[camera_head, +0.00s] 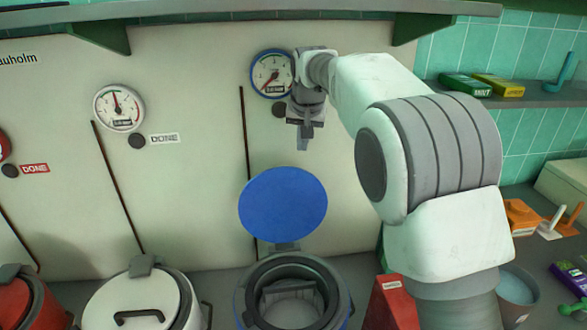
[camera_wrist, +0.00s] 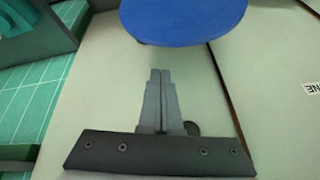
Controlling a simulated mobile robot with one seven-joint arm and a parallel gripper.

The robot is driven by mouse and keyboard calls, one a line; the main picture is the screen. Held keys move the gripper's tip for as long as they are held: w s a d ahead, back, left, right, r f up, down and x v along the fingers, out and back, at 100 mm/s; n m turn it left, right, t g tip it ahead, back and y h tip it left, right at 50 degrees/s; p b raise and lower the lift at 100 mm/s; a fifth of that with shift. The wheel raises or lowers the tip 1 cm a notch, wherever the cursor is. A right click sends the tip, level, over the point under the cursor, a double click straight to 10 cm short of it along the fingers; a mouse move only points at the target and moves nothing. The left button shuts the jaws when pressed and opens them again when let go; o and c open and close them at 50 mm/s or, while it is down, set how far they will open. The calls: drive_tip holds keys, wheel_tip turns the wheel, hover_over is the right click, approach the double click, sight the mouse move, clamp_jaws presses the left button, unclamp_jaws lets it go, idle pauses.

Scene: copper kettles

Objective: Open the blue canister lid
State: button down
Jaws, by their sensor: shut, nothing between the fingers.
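The blue canister (camera_head: 240,305) stands at the bottom centre of the head view. Its round blue lid (camera_head: 283,204) stands raised on a hinge at the back, and the canister mouth is open, showing a grey inside. The lid also shows at the top of the wrist view (camera_wrist: 185,18). My gripper (camera_head: 304,146) is shut and empty, fingers pointing down, above the raised lid and in front of the wall panel. In the wrist view its shut fingers (camera_wrist: 159,75) are apart from the lid.
A white canister (camera_head: 130,302) with its lid down and a red canister (camera_head: 25,300) stand to the left. A red sign (camera_head: 391,300) stands right of the blue canister. A shelf (camera_head: 530,97) holds small boxes. Gauges hang on the wall behind.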

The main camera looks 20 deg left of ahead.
drive_tip(key=w+a+f+n, duration=0.1)
drive_tip(key=f, duration=0.1)
drive_tip(key=w+a+f+n+t, duration=0.1)
drive_tip(key=w+a+f, duration=0.1)
drive_tip(key=w+a+f+n+y, duration=0.1)
drive_tip(key=f, duration=0.1)
drive_tip(key=shift+w+a+f, duration=0.15)
drive_tip(key=shift+w+f, duration=0.1)
drive_tip(key=shift+w, duration=0.05)
drive_tip(key=shift+s+f, duration=0.1)
drive_tip(key=shift+f, duration=0.05)
drive_tip(key=s, duration=0.1)
drive_tip(key=s+d, duration=0.1)
drive_tip(key=s, duration=0.1)
drive_tip(key=shift+s+d, duration=0.1)
drive_tip(key=shift+d, duration=0.2)
